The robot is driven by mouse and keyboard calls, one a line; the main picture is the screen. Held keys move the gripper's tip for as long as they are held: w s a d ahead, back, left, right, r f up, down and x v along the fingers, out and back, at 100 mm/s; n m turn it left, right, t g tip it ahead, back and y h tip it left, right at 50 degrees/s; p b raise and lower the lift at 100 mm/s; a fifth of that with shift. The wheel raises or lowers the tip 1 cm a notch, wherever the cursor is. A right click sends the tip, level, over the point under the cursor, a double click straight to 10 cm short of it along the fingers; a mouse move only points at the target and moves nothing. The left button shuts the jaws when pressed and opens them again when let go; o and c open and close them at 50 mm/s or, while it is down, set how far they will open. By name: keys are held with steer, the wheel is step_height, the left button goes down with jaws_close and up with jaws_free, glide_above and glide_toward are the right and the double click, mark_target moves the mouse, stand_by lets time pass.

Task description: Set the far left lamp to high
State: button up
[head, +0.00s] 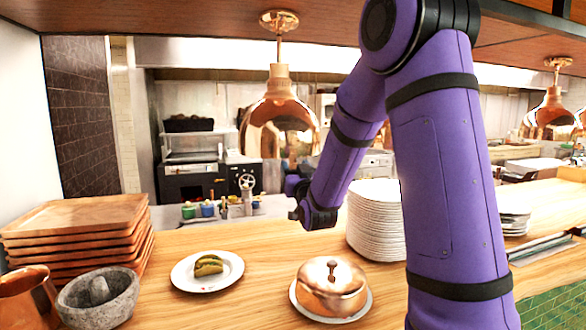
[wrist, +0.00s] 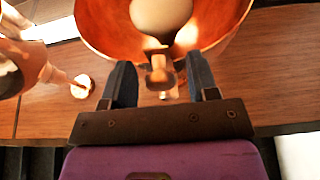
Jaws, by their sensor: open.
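The far left copper lamp (head: 282,118) hangs from the wooden overhead on a short stem in the head view. In the wrist view a large copper shade (wrist: 100,22) fills the top, with a pale bulb (wrist: 160,14) inside. A small copper-coloured piece (wrist: 158,75) shows below the bulb, between my fingers in the picture. My gripper (wrist: 160,88) is open, its two dark fingers apart with nothing clearly held. In the head view my gripper (head: 294,190) is small, below the far left lamp. I cannot tell whether it touches the lamp, nor the lamp's setting.
On the wooden counter stand a plate with a taco (head: 208,268), a copper dome (head: 332,286), stacked white plates (head: 375,222), stacked wooden trays (head: 75,240) and a stone mortar (head: 95,300). Another copper lamp (head: 552,112) hangs at right. The wooden overhead (wrist: 285,75) spans the wrist view.

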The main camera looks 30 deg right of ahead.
mark_target(296, 138)
jaws_close()
step_height(296, 138, up, 9)
steer(key=shift+f, duration=0.1)
stand_by(0.4)
jaws_free()
steer(key=shift+f, duration=0.1)
steer(key=v, duration=1)
steer(key=shift+s, duration=0.35)
steer(key=shift+a+f, duration=0.15)
